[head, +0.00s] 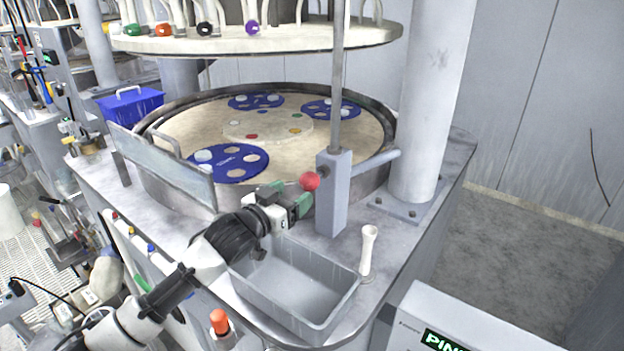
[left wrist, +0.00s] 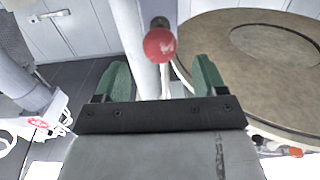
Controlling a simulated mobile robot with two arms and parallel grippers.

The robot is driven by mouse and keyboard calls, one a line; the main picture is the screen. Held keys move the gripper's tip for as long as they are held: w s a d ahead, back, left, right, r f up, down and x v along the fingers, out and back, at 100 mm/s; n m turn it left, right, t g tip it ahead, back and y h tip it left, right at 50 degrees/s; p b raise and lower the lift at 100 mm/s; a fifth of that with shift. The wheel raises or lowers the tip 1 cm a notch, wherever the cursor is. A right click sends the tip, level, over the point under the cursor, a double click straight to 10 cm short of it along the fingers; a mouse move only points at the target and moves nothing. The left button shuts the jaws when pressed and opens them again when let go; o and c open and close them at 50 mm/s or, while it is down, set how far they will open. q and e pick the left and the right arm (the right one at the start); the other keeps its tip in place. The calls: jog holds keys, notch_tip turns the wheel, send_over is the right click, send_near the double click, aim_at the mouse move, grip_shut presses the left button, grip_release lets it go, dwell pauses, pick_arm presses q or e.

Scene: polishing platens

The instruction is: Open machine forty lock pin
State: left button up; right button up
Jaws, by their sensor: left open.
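The lock pin shows as a red ball knob (head: 310,181) on the side of a grey upright block (head: 334,205). A vertical rod rises from the block. My left gripper (head: 291,196) comes in from the left with its green fingers close beside the knob. In the left wrist view, the knob (left wrist: 160,45) appears just beyond and between the tips of the open left gripper (left wrist: 163,78). The fingers do not appear closed on it. The pin's shaft is mostly hidden behind the knob. My right gripper is not in view.
The round platen (head: 190,128) holds several blue carriers (head: 232,163) behind my arm. A clear guard (head: 160,165) stands to the left. A grey open bin (head: 300,288) lies below my gripper, with a white bottle-like piece (head: 368,250) beside it. A thick column (head: 428,100) stands right.

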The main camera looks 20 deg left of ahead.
aim_at(304, 186)
pick_arm(q)
jog(key=p+x, duration=0.1)
jog(key=x, duration=0.5)
jog(key=shift+w, duration=0.15)
jog(key=shift+w+d+p, duration=0.1)
jog(key=shift+w+p, duration=0.2)
jog(key=shift+w+d, duration=0.1)
jog(key=shift+w, duration=0.15)
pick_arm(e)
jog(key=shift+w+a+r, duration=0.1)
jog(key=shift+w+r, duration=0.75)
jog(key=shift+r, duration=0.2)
pick_arm(q)
jog(key=shift+c, duration=0.5)
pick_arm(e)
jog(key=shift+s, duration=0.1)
